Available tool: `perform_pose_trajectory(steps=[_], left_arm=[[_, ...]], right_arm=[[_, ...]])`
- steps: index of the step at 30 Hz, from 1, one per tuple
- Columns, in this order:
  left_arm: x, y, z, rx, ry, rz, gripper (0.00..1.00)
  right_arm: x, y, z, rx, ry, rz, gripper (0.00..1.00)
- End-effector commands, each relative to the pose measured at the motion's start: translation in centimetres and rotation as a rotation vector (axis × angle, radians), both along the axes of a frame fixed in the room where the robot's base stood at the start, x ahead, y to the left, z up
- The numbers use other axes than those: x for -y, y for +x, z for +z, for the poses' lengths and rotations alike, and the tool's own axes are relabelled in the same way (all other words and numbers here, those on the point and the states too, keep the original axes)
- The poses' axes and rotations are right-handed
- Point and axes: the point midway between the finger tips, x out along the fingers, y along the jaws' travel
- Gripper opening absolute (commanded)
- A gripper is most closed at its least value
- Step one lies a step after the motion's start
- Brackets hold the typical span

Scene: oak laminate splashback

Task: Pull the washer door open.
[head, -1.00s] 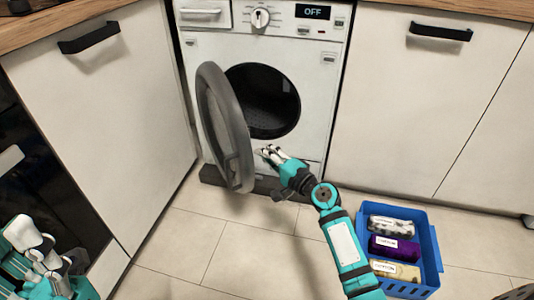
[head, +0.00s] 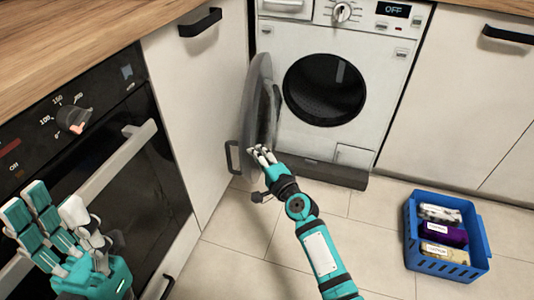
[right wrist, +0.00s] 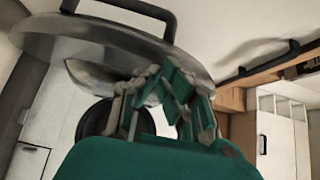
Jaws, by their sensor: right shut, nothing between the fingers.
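The white washer (head: 300,150) stands between cabinets, its dark round drum opening (head: 325,90) uncovered. Its grey round door (head: 260,105) is swung wide open to the left and appears nearly edge-on, close to the left cabinet front. The door's handle (head: 232,158) is on its outer side. My right gripper (head: 262,153) is shut and empty, by the lower inner side of the door. In the right wrist view its fingers (right wrist: 165,95) overlap the door rim (right wrist: 110,38); contact is unclear. My left gripper (head: 55,222) is open and empty in front of the oven.
A blue basket (head: 445,265) with several packages sits on the floor at right. The black oven (head: 110,160) with its bar handle (head: 100,175) is at left. A white cabinet (head: 200,110) stands beside the open door. Tiled floor in front of the washer is mostly clear.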

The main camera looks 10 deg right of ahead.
Motion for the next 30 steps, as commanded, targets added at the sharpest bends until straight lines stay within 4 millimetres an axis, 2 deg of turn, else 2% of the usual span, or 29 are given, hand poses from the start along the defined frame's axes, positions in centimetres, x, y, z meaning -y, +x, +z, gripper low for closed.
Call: perform_pose_trajectory(steps=[3,9,30], left_arm=[[0.0,0.0,0.3,0.000,0.000,-0.001,0.40],[0.0,0.0,0.4,-0.001,-0.003,-0.001,0.40],[0.0,0.0,0.5,0.006,-0.004,0.001,0.40]], right_arm=[[-1.6,0.6,0.1,0.000,0.001,0.001,0.00],[-2.9,1.1,0.0,-0.001,0.000,0.000,0.00],[-3.0,1.2,0.0,0.001,-0.002,-0.001,0.00]])
